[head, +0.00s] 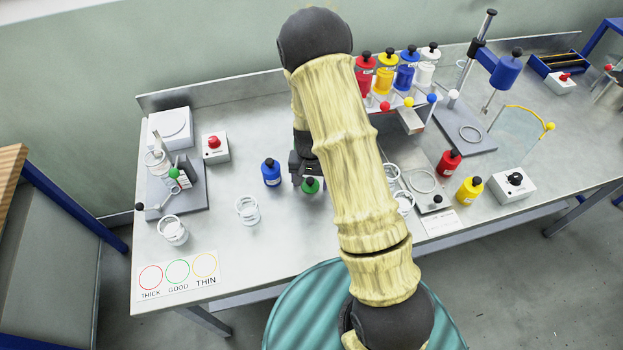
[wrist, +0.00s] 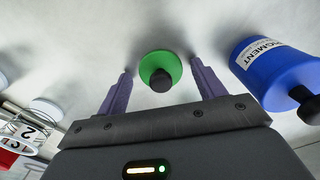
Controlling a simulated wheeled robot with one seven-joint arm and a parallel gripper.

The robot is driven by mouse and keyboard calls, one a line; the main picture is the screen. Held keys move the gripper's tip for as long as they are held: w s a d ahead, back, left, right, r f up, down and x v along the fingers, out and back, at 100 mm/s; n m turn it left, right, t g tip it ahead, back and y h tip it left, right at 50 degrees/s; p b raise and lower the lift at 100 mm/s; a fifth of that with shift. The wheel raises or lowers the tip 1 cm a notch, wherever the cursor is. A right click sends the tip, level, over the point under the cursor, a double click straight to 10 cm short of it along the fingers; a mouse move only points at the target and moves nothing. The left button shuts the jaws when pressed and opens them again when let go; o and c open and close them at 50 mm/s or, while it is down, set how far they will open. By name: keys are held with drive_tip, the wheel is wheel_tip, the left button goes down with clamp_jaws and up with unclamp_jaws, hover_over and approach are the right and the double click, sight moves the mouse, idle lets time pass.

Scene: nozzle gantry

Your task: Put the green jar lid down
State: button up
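The green jar lid (wrist: 153,66), a round green disc with a black knob, appears to lie on the grey bench in the wrist view. My gripper (wrist: 160,72) is open, with one purple finger on each side of the lid. There is a visible gap between each finger and the lid, so nothing is held. In the head view the green lid (head: 311,187) shows just below my gripper (head: 303,178), partly hidden by it and the arm.
A blue pigment bottle (wrist: 275,72) stands close beside my gripper; it also shows in the head view (head: 271,172). Glass jars (head: 247,210) stand to the left. A card with three circles (head: 178,276) lies at the front left. The bench between is clear.

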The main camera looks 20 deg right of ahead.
sight(310, 180)
drive_tip(key=shift+w+r, duration=0.15)
drive_tip(key=shift+r, duration=0.6)
wheel_tip(310, 180, up, 11)
drive_tip(key=b, duration=0.1)
drive_tip(key=shift+f, duration=0.1)
idle(0.3)
drive_tip(key=s+r+n+t, duration=0.2)
drive_tip(key=s+r+n, duration=0.2)
drive_tip(key=s+r, duration=0.4)
drive_tip(key=s, duration=0.6)
drive_tip(key=shift+s+d+n+t, duration=0.2)
drive_tip(key=shift+s+n+t, duration=0.1)
